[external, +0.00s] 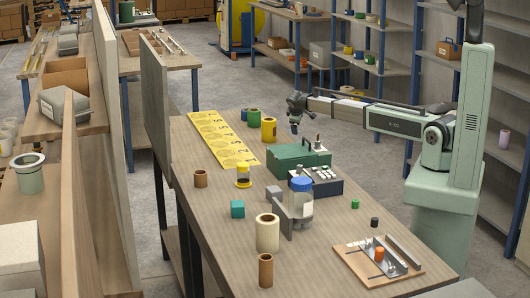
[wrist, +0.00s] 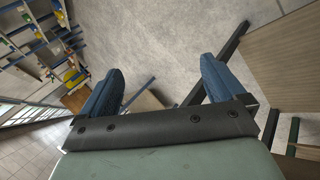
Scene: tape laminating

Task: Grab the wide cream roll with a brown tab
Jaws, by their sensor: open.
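A wide cream roll (external: 267,233) stands upright near the front of the workbench. A brown tab on it is too small to make out. My gripper (external: 294,127) is above the far part of the bench, well behind the cream roll and near the green box. In the wrist view my gripper (wrist: 162,70) has its two blue fingers spread wide with nothing between them. That view shows floor and shelving, and no roll is between the fingers.
A brown roll (external: 265,270) stands just in front of the cream roll. A green case (external: 299,158) lies farther back. A wooden tray (external: 377,262) is at right.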

